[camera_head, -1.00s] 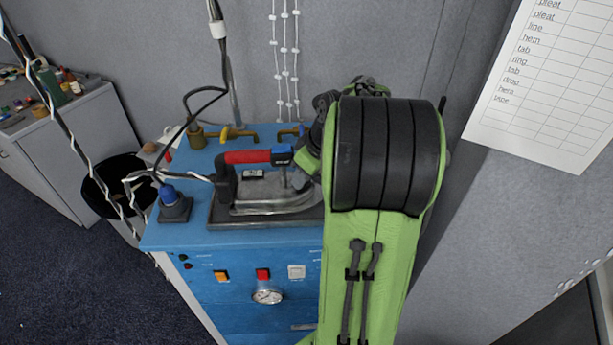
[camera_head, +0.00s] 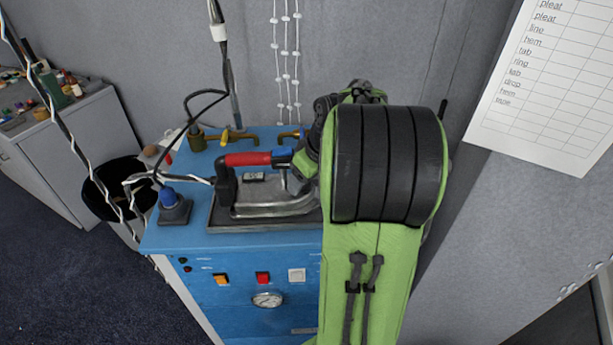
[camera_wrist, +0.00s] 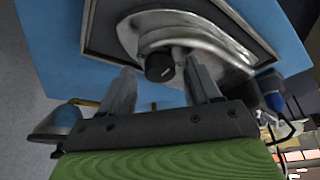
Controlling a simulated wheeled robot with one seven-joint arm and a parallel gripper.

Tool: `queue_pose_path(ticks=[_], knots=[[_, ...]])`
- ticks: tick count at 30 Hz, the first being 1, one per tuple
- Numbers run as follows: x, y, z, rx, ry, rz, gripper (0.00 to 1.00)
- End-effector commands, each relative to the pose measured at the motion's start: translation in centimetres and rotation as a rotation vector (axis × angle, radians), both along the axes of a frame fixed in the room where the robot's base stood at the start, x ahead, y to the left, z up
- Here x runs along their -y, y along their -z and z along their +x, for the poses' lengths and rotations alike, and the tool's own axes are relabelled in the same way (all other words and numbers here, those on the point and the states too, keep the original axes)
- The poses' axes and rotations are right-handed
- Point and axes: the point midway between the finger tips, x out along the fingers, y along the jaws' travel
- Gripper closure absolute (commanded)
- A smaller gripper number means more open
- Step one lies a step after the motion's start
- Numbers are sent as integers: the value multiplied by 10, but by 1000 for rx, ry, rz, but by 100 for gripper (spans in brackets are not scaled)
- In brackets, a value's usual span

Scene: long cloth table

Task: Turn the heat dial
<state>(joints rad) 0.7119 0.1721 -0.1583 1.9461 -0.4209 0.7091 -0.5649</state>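The iron (camera_head: 270,203) rests on a dark plate on top of the blue machine (camera_head: 190,236). It has a red handle (camera_head: 248,159). In the wrist view the grey metal body of the iron (camera_wrist: 185,30) fills the top middle, with a round black dial (camera_wrist: 159,68) on it bearing a small light mark. My gripper (camera_wrist: 160,76) is open, one finger on either side of the dial. I see gaps between the fingers and the dial, and cannot tell the depth exactly. In the head view my arm hides the dial and most of my gripper (camera_head: 304,166).
A blue-topped plug fitting (camera_head: 173,207) stands left of the iron, with cables rising from it. Brass valves (camera_head: 232,137) sit behind. The machine front has buttons and a gauge (camera_head: 267,299). A grey wall is close behind, and a paper list (camera_head: 545,90) hangs right.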

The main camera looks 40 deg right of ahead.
Motion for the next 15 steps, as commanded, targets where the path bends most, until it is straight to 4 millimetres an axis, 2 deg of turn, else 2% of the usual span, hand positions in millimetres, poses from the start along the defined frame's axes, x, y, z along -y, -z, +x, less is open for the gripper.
queue_pose_path(ticks=[5, 8, 11, 15], knots=[[0, -1, 0, 1, 0, 0, 38], [0, -8, -3, 3, 1, -2, 38], [1, -29, -11, 4, 2, -5, 38], [0, -67, -26, 5, 2, -5, 38]])
